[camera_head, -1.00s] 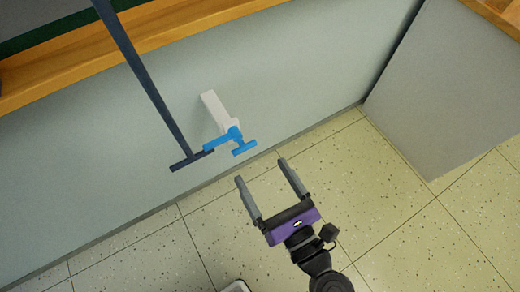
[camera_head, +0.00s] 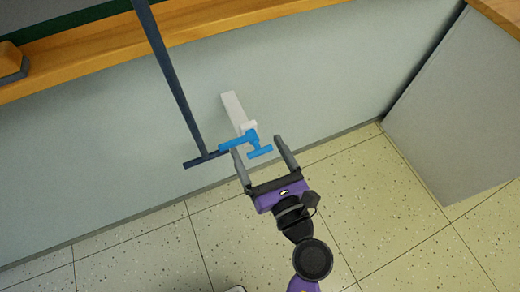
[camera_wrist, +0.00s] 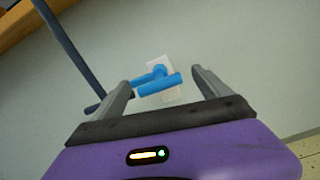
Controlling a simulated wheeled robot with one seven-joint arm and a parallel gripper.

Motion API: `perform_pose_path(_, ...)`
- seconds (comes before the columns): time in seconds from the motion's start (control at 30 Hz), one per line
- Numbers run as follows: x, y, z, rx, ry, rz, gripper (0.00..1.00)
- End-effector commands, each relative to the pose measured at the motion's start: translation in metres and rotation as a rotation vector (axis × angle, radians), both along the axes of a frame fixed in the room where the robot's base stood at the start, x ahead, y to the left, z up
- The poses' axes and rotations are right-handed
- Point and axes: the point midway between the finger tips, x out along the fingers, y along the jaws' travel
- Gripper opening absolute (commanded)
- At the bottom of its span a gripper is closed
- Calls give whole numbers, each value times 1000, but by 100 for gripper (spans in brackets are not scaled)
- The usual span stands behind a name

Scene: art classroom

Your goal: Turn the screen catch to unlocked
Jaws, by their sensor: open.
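The screen catch is a blue handle (camera_head: 260,151) with a crossbar end, joined by a blue arm (camera_head: 236,143) to a white post (camera_head: 234,109) by the grey-blue wall. My gripper (camera_head: 260,150) is open, its two grey fingers reaching toward the wall on either side of the blue crossbar. In the wrist view the blue handle (camera_wrist: 159,85) lies ahead between the open fingers (camera_wrist: 160,83), with the white mount (camera_wrist: 163,67) behind it. Nothing is held. I cannot tell whether a finger touches the handle.
A dark blue T-ended pole (camera_head: 178,85) stands just left of the catch, close to my left finger. A wooden ledge (camera_head: 105,57) runs along the wall top. A grey panel (camera_head: 455,115) is at the right. The tiled floor below is clear.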

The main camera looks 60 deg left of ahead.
Motion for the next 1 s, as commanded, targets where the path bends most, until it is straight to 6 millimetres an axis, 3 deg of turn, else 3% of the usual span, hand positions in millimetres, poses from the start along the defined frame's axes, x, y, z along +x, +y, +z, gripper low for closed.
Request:
perform_pose_path(0.03, 0, 0, 0, 0, 0, 0, 88)
perform_pose_path(0.4, 0, 0, 0, 0, 0, 0, 15)
perform_pose_path(0.5, 0, 0, 0, 0, 1, 0, 0)
perform_pose_path(1.0, 0, -1, 5, 11, 143, -1, 0)
